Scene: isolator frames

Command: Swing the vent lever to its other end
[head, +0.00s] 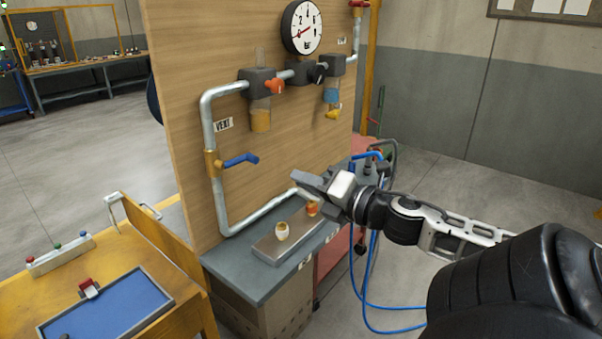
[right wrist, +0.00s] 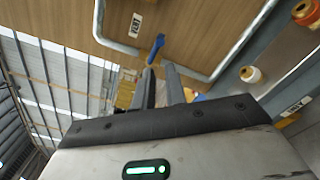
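The vent lever (head: 241,160) is a blue handle on a brass valve (head: 211,163) in the vertical pipe at the left of the wooden panel. It sticks out to the right, roughly level, below the VENT label (head: 223,124). My right gripper (head: 307,181) is to the right of the lever and a little lower, apart from it and empty. In the right wrist view its two fingers (right wrist: 159,74) show a gap between them, with the blue lever (right wrist: 156,48) just beyond the tips. My left gripper is not in view.
A pressure gauge (head: 302,27) and other valves sit higher on the panel (head: 285,140). Below, a grey shelf (head: 240,272) carries a block with two small knobs. An orange bench (head: 165,322) with a blue tray stands at the left. Space before the lever looks clear.

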